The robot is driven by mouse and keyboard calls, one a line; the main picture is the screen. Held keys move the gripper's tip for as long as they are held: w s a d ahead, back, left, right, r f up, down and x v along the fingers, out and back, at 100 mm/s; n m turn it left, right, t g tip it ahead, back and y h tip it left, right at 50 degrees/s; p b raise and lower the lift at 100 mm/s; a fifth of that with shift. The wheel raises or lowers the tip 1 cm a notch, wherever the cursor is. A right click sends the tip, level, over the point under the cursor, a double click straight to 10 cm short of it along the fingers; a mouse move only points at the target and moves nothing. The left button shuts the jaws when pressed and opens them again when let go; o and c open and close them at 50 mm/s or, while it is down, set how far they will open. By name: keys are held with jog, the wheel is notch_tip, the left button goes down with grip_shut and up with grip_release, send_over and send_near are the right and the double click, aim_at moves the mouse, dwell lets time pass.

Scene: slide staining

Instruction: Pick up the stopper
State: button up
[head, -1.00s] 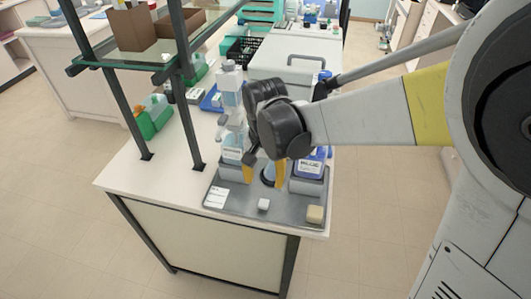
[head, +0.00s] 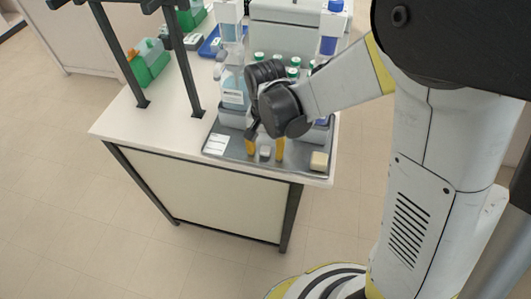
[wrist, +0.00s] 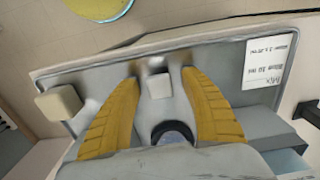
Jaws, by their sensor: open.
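A small white block (head: 265,152), the likeliest stopper though its shape is not clear, sits near the front of the grey metal tray (head: 232,158). In the wrist view the white block (wrist: 159,86) shows between the two yellow fingertips. My gripper (head: 265,155) points down over the tray, open, with a finger on either side of the block. Clear gaps show between block and fingers in the wrist view, where my gripper (wrist: 160,80) holds nothing. Its height over the tray cannot be told. A dark ring (wrist: 172,128) lies nearer the palm, partly hidden.
A beige block (head: 319,161) sits at the tray's front right corner. A white label card (head: 216,144) lies at the left. Bottles, including a clear one (head: 233,82) and a blue-capped one (head: 331,30), stand behind. Shelf posts (head: 185,60) rise at the left.

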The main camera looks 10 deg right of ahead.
jog(key=shift+r, duration=0.1)
jog(key=c, duration=0.9)
jog(key=shift+r, duration=0.15)
